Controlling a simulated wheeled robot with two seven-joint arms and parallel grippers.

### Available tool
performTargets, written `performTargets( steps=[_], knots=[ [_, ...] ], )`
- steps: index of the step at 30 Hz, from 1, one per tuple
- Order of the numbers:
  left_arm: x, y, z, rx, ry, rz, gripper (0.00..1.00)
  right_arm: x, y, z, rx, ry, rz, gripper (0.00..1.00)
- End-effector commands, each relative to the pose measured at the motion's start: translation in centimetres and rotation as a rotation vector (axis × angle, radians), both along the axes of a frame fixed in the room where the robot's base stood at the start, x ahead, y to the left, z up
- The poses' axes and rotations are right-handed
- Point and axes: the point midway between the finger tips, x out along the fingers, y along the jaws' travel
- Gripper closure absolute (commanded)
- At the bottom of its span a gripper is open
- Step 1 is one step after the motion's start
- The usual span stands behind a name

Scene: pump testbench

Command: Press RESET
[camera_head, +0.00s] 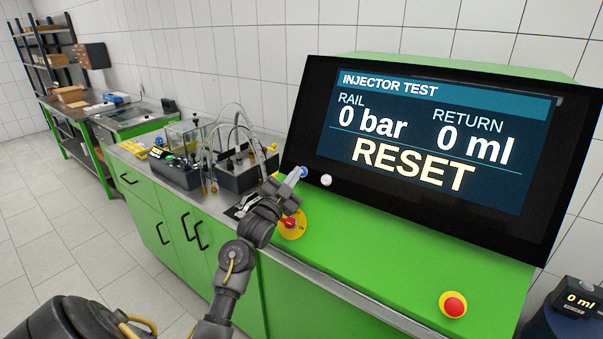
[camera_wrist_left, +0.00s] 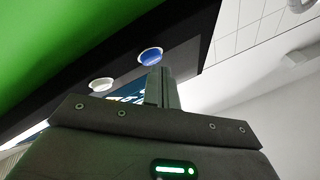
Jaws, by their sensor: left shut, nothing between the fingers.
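The test bench screen (camera_head: 425,140) reads INJECTOR TEST, RAIL 0 bar, RETURN 0 ml and RESET in large letters. A blue button (camera_head: 303,172) sits at the lower left of the screen's black frame, with a white button (camera_head: 326,180) to its right. In the left wrist view the blue button (camera_wrist_left: 151,56) is just beyond my fingertips and the white button (camera_wrist_left: 101,84) is to the left. My left gripper (camera_head: 293,178) is shut and empty, its tips at or very near the blue button; I cannot tell whether they touch. My right gripper is not in view.
A red emergency knob on a yellow base (camera_head: 292,223) is close below my left gripper. Another red knob (camera_head: 453,304) is at the front right of the green bench. Injector equipment with hoses (camera_head: 240,165) stands to the left on the metal worktop.

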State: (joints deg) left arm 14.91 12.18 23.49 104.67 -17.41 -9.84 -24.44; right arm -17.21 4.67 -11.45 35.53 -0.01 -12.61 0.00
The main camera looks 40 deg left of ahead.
Motion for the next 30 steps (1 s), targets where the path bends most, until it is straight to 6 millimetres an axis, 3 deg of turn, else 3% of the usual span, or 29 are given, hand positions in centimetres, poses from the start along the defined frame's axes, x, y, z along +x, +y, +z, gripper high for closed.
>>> performTargets(
  steps=[30],
  knots=[
    [0.82,0.0,-0.42,0.0,0.001,0.0,1.0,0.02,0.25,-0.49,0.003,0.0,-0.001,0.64]
  ],
)
